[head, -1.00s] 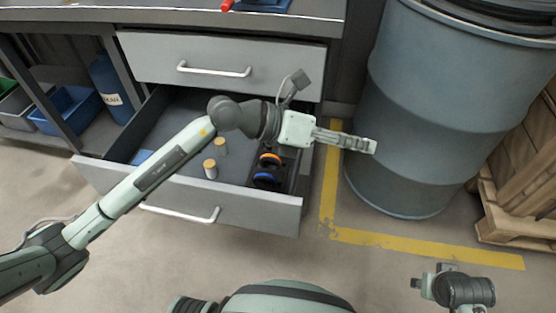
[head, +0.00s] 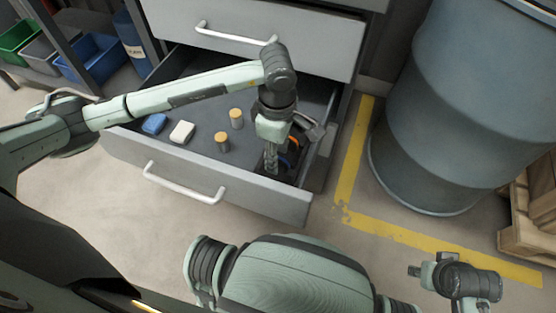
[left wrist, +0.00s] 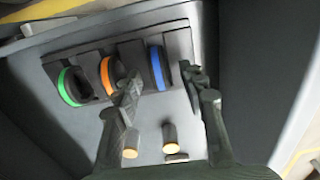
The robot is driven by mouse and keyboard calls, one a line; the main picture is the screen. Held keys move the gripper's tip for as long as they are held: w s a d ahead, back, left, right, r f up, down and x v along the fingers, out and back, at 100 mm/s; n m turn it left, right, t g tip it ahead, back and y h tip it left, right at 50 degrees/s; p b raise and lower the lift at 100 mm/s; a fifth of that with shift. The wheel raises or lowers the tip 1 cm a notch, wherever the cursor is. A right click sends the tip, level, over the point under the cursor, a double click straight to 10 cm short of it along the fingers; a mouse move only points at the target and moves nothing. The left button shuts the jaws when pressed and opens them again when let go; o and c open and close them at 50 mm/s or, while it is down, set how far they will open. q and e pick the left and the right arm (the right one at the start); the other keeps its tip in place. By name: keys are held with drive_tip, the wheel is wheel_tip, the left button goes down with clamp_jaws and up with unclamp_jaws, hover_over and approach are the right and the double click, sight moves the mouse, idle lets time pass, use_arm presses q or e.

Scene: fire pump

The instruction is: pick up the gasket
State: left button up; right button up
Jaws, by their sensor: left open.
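Three dark ring-shaped parts stand in a divided rack (left wrist: 91,48) in the open drawer. In the left wrist view one has a green band (left wrist: 69,87), one an orange band (left wrist: 106,75) and one a blue band (left wrist: 157,68). I cannot tell which the task calls the gasket. The orange-banded ring (head: 294,143) also shows partly in the head view. My left gripper (head: 271,160) is open and points down over the rack. In the left wrist view its fingertips (left wrist: 160,77) lie on either side of the blue-banded ring; contact cannot be told.
The open drawer (head: 215,178) also holds two yellow-topped cylinders (head: 222,142), a blue block (head: 154,124) and a white block (head: 182,132). The closed drawer (head: 300,45) above overhangs its back. A large grey-blue barrel (head: 450,120) stands to the right.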

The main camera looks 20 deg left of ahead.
use_arm(q)
drive_tip(key=shift+f, duration=0.85)
drive_tip(key=shift+c, duration=0.4)
clamp_jaws()
drive_tip(key=shift+w+r, duration=0.1)
drive_tip(key=shift+r, duration=0.05)
